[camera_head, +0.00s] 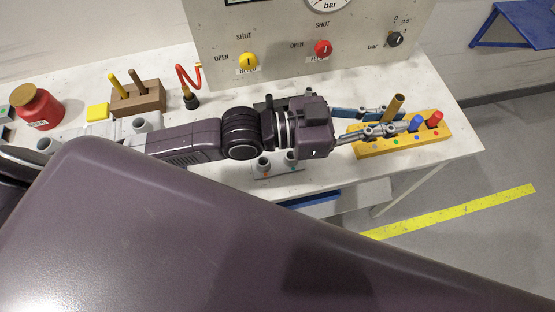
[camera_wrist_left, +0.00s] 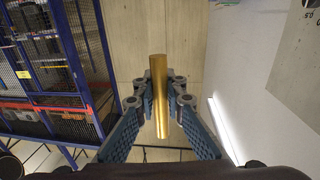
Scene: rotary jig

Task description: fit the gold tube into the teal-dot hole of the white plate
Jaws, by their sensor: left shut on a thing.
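My left gripper (camera_head: 385,122) is shut on the gold tube (camera_head: 393,109), which stands slightly tilted between its fingers. The left wrist view shows the gold tube (camera_wrist_left: 159,95) between the blue finger pads, with both ends visible. In the head view the fingers hide the tube's lower part. The tube is over the yellow rack (camera_head: 380,153); I cannot tell from the head view whether it touches it. The white plate (camera_head: 277,173) lies below my left wrist and is partly hidden by it. My right gripper is out of view.
A blue tube (camera_head: 416,123) and a red tube (camera_head: 435,119) stand in the yellow rack. Behind is a panel with yellow (camera_head: 248,60) and red (camera_head: 323,48) knobs. A brown block (camera_head: 137,98) and red jar (camera_head: 37,109) stand left. My purple arm covers the foreground.

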